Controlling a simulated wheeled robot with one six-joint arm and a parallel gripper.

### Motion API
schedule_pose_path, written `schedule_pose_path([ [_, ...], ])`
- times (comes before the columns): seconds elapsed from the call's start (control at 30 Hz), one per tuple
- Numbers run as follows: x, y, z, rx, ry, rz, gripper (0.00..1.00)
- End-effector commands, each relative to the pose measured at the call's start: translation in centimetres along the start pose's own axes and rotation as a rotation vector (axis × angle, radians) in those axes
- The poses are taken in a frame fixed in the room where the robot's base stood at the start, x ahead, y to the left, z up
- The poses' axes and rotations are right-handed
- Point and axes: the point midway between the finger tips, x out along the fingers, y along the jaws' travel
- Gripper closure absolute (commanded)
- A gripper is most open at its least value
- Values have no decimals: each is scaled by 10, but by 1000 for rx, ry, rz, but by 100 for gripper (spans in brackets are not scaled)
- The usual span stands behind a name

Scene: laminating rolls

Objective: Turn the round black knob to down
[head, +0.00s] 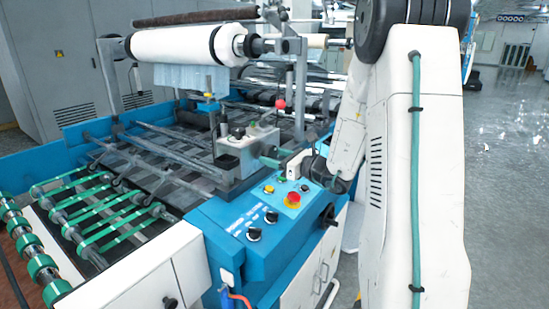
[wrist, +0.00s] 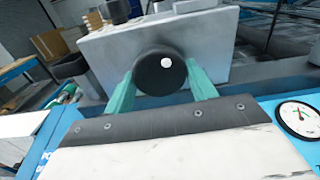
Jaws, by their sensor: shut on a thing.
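The round black knob (wrist: 152,75) sits on the front face of a grey metal box (wrist: 108,58) in the wrist view. A white dot marks the knob's face, right of its middle and slightly above. My gripper (wrist: 161,84) has its teal fingers on both sides of the knob, shut on it. In the head view my gripper (head: 268,162) reaches the grey box (head: 236,155) from the right. The knob cannot be made out there, at the fingertips.
Below the gripper is a blue control panel (head: 232,213) with a red button (head: 293,198) and smaller black knobs (head: 271,216). A black handwheel (head: 328,215) is on its right side. A round gauge (wrist: 300,119) is right of the gripper in the wrist view. The floor at far right is open.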

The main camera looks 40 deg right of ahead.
Motion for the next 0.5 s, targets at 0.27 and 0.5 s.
schedule_pose_path([
  [0.27,0,1,0,264,0,0,66],
  [0.5,0,2,0,492,0,-1,66],
])
